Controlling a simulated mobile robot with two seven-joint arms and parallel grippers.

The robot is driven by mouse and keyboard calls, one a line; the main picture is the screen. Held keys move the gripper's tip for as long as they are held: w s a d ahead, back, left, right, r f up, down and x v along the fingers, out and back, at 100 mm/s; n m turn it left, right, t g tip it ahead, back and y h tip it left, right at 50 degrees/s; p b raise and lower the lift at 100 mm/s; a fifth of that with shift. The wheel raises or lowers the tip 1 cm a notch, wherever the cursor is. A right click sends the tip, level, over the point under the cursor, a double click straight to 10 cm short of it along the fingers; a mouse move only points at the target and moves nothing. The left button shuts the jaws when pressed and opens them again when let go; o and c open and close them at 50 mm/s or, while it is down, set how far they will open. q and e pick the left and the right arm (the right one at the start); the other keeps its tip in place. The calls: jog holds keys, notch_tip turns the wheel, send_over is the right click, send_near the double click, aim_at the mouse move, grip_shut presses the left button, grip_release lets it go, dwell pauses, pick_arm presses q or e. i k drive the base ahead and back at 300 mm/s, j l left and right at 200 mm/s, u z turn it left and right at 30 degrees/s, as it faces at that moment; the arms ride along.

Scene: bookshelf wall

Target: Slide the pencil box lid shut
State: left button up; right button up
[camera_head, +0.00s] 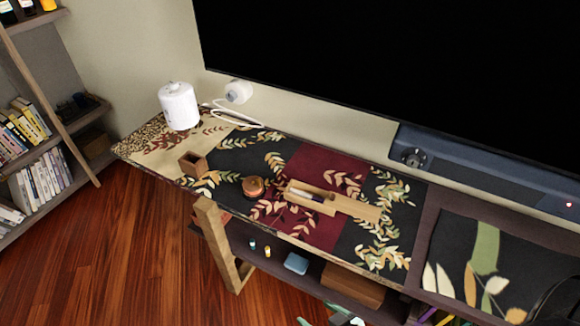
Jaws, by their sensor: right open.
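The wooden pencil box (289,194) lies on the patterned cloth of the long table, at the middle of the view. Its light wooden lid (360,208) sticks out from its right end, so the box stands open. Dark and pale items, perhaps pens, lie inside it. Part of my right gripper (338,319) shows at the bottom edge, well below and apart from the box. It is open, and most of it is cut off by the frame. My left gripper is not in view.
A round copper-coloured pot (253,187) stands just left of the box. A small wooden cube holder (193,164) and a white canister (179,106) stand further left. A large black screen (400,70) rises behind the table. The cloth right of the lid is clear.

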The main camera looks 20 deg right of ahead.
aim_at(356, 208)
jog(key=z, duration=1.25)
jog(key=i+u, duration=0.35)
jog(key=i+l+u, duration=0.15)
jog(key=u, duration=0.25)
